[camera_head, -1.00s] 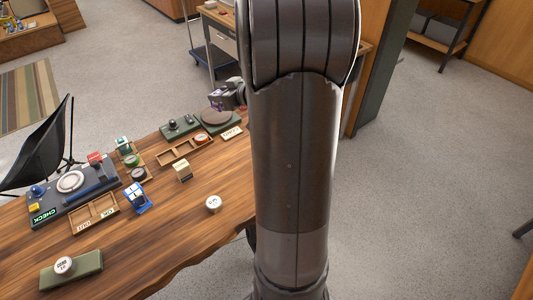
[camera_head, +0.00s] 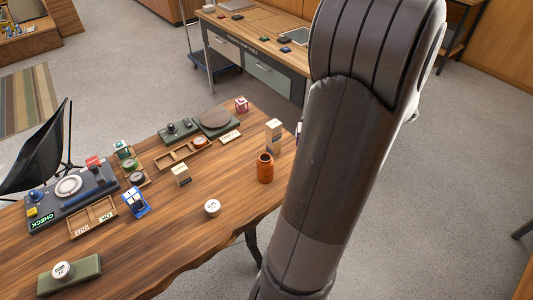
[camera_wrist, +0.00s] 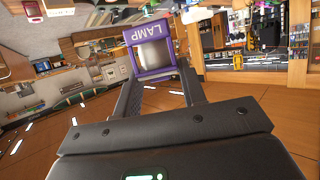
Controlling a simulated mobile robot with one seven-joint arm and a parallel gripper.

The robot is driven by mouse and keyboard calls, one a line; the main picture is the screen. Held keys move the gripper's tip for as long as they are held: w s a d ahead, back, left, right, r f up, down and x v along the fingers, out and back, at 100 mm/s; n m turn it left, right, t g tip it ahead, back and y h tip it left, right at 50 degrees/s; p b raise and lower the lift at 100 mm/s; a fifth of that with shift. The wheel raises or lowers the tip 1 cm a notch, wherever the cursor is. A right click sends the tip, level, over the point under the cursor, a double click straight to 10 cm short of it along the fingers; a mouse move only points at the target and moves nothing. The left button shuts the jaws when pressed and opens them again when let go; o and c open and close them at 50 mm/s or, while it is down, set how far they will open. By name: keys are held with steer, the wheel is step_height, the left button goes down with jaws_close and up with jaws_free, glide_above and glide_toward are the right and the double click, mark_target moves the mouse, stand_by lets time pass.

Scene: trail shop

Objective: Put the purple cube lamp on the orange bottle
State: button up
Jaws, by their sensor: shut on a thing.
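The purple cube lamp (camera_wrist: 153,54) has a purple frame, a pale window and the word LAMP, upside down in the wrist view. My gripper (camera_wrist: 158,80) is shut on it, with one finger on each side. The orange bottle (camera_head: 265,168) stands upright on the wooden table near its right edge in the head view. My arm hides the gripper in the head view, and the lamp cannot be made out clearly there. I cannot make out the bottle in the wrist view.
A tan box (camera_head: 273,136) stands just behind the bottle. A pinkish-red cube (camera_head: 241,104) sits at the table's far end. A white round tin (camera_head: 212,207) lies left of the bottle, with bare wood between. A workbench (camera_head: 262,38) stands beyond the table.

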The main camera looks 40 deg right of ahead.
steer(key=w+a+f, duration=0.1)
steer(key=w+f, duration=0.1)
steer(key=w, duration=0.1)
steer(key=w+a+f, duration=0.2)
steer(key=w, duration=0.1)
steer(key=w+a+f, duration=0.2)
steer(key=w, duration=0.2)
steer(key=shift+a+f, duration=0.1)
steer(key=shift+f, duration=2.3)
steer(key=o, duration=1)
steer(key=shift+f, duration=0.1)
